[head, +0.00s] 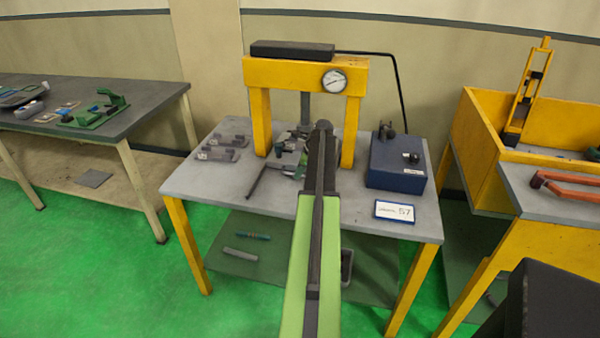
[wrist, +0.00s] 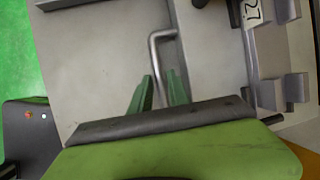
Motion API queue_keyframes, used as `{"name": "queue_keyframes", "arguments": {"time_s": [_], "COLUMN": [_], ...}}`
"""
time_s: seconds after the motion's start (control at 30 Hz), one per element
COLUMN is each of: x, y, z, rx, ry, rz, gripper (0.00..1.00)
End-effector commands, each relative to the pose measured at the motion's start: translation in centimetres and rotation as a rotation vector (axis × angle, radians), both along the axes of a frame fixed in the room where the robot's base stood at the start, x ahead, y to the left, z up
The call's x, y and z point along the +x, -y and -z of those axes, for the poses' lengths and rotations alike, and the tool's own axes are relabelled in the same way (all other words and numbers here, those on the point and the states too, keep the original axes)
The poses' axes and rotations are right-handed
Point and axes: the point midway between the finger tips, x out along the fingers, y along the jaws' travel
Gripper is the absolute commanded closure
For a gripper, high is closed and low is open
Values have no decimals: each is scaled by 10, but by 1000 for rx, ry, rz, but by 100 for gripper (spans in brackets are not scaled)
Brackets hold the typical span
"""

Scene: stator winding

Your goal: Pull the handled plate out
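A bent grey metal handle (head: 258,180) sticks out over the front of the grey table below the yellow press frame. In the wrist view the handle (wrist: 154,55) bends at its upper end, and its long part runs down between my green fingers. The plate it belongs to cannot be told apart clearly. My gripper (wrist: 160,78) is open, with one finger on each side of the bar and narrow gaps beside it. In the head view my own arm hides most of my gripper.
The yellow press (head: 290,72) with a round gauge stands on the table (head: 205,180). A blue box (head: 398,165) and a numbered sign (head: 394,211) are to the right. Grey fixtures (head: 222,148) are at left. A yellow bin (head: 480,135) stands further right.

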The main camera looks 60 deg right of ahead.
Motion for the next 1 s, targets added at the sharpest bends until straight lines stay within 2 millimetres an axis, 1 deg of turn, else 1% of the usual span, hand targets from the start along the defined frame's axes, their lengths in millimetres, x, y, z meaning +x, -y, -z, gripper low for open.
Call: {"name": "queue_keyframes", "arguments": {"time_s": [0.03, 0.13, 1.0], "x": [0, 0, 1], "y": [0, 0, 0], "z": [0, 0, 0], "rx": [0, 0, -1], "ry": [0, 0, 0], "rz": [0, 0, -1], "gripper": [87, 100, 100]}}
